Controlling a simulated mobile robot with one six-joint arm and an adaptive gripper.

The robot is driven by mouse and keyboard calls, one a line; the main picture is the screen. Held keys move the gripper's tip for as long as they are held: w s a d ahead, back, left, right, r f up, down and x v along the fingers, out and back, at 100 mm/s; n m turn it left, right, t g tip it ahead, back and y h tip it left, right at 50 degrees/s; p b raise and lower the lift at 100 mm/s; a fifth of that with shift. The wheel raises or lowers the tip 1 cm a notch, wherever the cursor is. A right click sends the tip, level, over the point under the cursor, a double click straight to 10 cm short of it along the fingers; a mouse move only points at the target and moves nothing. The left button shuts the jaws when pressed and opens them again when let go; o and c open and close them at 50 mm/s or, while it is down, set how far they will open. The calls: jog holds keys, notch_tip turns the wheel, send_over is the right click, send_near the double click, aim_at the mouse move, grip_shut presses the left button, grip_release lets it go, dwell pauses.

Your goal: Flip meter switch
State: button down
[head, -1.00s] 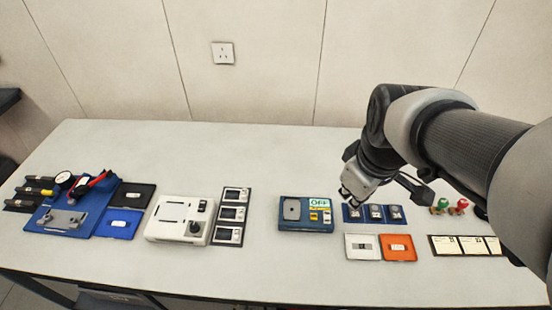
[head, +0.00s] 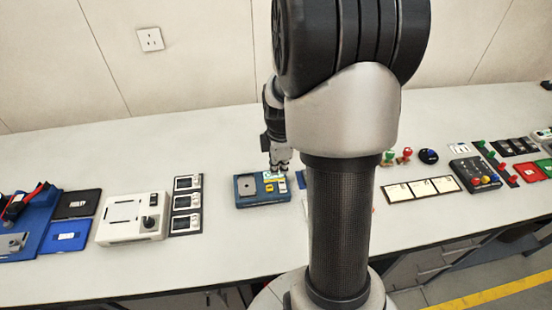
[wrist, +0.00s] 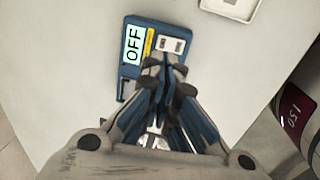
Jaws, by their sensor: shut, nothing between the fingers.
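The blue meter (head: 247,201) sits on the white bench, left of my arm in the head view. It has a grey plate on its left part and a lit display at its back right. In the wrist view the meter (wrist: 130,84) shows a display (wrist: 133,45) reading OFF, a yellow strip and a pale switch panel (wrist: 173,44). My gripper (head: 281,166) is shut and empty, over the meter's right part. In the wrist view my gripper (wrist: 168,75) is close to the switch panel and covers part of the meter. I cannot tell whether it touches.
Left of the meter stand a three-screen panel (head: 187,183) and a white device with a black knob (head: 151,222). To the right lie a strip of pale cards (head: 421,188) and a button box (head: 481,179). My arm hides the bench between.

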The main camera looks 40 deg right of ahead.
aim_at(282, 187)
jog(key=f, duration=0.2)
jog(key=f+b, duration=0.1)
jog(key=f, duration=0.1)
jog(key=f+b, duration=0.1)
jog(key=f, duration=0.1)
jog(key=shift+w+d+f, duration=0.2)
jog(key=shift+w, duration=0.2)
